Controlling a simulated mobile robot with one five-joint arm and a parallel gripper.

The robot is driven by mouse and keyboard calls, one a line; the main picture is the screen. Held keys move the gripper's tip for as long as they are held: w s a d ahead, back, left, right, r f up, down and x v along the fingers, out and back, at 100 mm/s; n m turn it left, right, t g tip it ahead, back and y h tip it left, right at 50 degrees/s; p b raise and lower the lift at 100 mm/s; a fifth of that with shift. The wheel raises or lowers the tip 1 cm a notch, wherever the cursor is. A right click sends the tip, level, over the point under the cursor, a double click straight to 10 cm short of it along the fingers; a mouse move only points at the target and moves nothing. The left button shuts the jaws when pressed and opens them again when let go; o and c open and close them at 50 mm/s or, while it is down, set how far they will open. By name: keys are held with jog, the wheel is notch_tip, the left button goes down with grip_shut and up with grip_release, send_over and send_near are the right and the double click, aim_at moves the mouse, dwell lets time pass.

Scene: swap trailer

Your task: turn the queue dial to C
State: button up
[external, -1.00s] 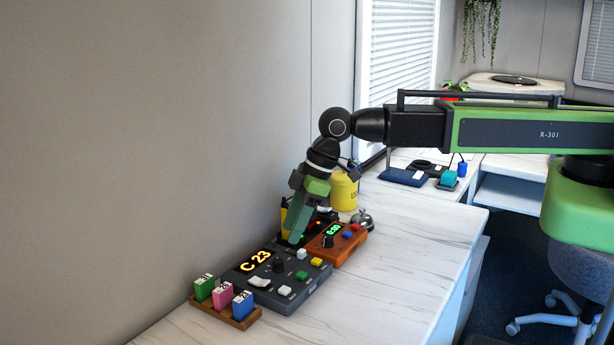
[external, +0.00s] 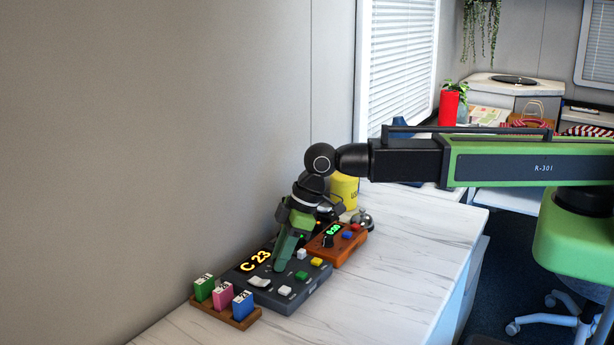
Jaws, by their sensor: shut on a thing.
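The grey queue console (external: 310,284) lies on the white counter against the wall. Its display (external: 255,261) reads "C 23" in yellow. My gripper (external: 280,268) points down at the middle of the console, where the black queue dial sits. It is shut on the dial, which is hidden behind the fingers. I cannot read the dial's pointer. White, yellow and green buttons (external: 302,276) and a white rocker show around the gripper.
An orange box (external: 348,246) with a green display and a bell (external: 362,218) stand behind the console. A wooden rack (external: 222,313) with green, pink and blue tags stands in front. The counter to the right (external: 415,250) is clear.

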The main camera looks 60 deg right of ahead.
grip_shut()
jog(key=shift+n, duration=0.6)
jog(key=o, duration=1)
grip_release()
jog(key=shift+c, duration=0.2)
jog(key=p+v, duration=1.6)
jog(key=v, duration=0.1)
jog(key=shift+w+d+r, duration=0.2)
jog(key=shift+d, duration=0.1)
